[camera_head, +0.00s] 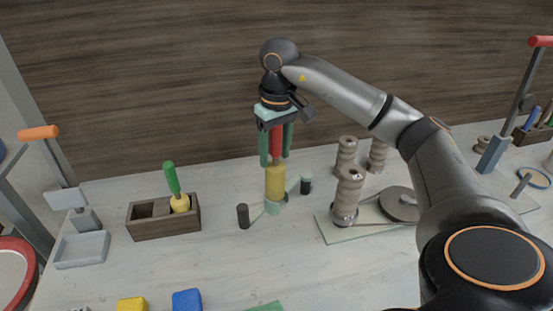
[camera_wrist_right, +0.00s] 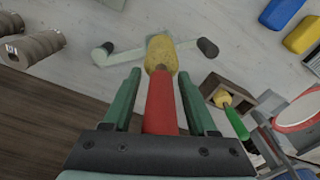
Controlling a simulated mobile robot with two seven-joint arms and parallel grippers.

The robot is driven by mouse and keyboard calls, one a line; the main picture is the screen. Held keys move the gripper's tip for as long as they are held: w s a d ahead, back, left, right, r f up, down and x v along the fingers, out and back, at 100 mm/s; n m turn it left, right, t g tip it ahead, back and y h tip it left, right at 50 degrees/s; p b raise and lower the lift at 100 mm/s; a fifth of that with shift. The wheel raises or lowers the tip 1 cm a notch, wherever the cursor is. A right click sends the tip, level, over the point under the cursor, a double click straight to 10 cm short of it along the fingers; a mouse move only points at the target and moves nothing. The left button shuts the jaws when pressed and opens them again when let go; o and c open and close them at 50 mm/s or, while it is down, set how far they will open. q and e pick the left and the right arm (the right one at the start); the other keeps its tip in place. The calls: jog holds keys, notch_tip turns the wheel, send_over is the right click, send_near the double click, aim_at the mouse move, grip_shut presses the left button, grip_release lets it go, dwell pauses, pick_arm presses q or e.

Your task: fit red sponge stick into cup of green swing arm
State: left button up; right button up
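The red sponge stick has a red handle (camera_head: 276,142) and a yellow sponge (camera_head: 275,181) at its lower end. It stands upright, its sponge end at the pale green cup (camera_head: 274,207) of the green swing arm (camera_head: 291,184). The sponge's bottom appears seated in the cup, whose inside is hidden. My right gripper (camera_head: 276,162) is above, pointing down, its green fingers on either side of the handle. In the right wrist view, narrow gaps show between the fingers and the red handle (camera_wrist_right: 160,105), so it looks open around it. My left gripper is not in view.
A wooden box (camera_head: 166,225) with a green-handled sponge stick (camera_head: 172,180) stands left. Black knobs (camera_head: 243,216) (camera_head: 306,184) flank the cup. Beige ribbed posts (camera_head: 348,195) on a green-edged board stand right. Yellow (camera_head: 132,304) and blue (camera_head: 187,300) sponges lie in front.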

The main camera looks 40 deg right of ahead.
jog(key=f, duration=0.2)
jog(key=shift+s+a+f+g, duration=0.3)
jog(key=shift+s+g, duration=0.1)
jog(key=r, duration=0.3)
jog(key=w+r, duration=0.1)
jog(key=shift+d+r+p, duration=0.2)
jog(key=shift+d+p, duration=0.05)
jog(key=shift+p, duration=0.1)
notch_tip(320, 180, up, 6)
jog(key=shift+s+f+p, duration=0.15)
jog(key=shift+f+p, duration=0.05)
jog(key=shift+p, duration=0.95)
jog(key=shift+r, duration=0.1)
jog(key=shift+d+r, duration=0.1)
jog(key=shift+r, duration=0.9)
